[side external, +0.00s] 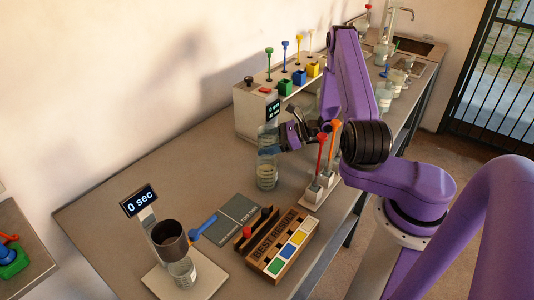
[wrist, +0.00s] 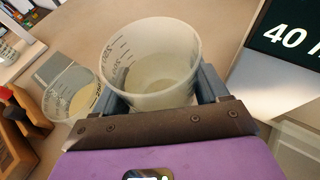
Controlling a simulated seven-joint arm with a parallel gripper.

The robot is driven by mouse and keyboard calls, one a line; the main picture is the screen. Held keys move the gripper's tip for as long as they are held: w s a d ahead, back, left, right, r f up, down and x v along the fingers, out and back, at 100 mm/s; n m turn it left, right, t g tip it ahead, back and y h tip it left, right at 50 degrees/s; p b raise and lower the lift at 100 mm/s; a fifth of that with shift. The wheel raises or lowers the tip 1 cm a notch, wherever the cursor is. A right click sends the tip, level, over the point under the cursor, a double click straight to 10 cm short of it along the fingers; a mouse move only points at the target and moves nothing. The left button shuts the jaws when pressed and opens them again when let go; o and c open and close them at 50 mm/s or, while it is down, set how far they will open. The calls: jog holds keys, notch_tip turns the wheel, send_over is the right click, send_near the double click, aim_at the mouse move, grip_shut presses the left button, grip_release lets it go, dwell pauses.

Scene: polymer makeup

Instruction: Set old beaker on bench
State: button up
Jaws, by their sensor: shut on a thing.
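My gripper (side external: 272,148) is shut on a clear graduated beaker (wrist: 152,60). In the wrist view the beaker sits upright between the two fingers and holds a little cloudy content at its bottom. In the side view this held beaker (side external: 267,135) is in front of the dispenser's display. A second clear beaker (wrist: 72,96) with pale cream liquid is just left of it in the wrist view. In the side view the second beaker (side external: 267,176) stands on the bench (side external: 185,150), below the held one. Which one is the old beaker cannot be told.
A dispenser with a display (wrist: 290,35) and coloured levers stands behind. Red and orange-handled tools (side external: 320,165) stand close on the right. A "Best Result" rack (side external: 278,245) and a timer stand with a dark cup (side external: 169,240) are in front. The bench's left-middle is clear.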

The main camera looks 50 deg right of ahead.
jog(key=shift+f, duration=2)
jog(key=shift+f, duration=0.1)
jog(key=o, duration=1.2)
jog(key=shift+s+d+r, duration=0.1)
jog(key=shift+s+r, duration=0.05)
jog(key=shift+r, duration=0.05)
jog(key=shift+v, duration=3.6)
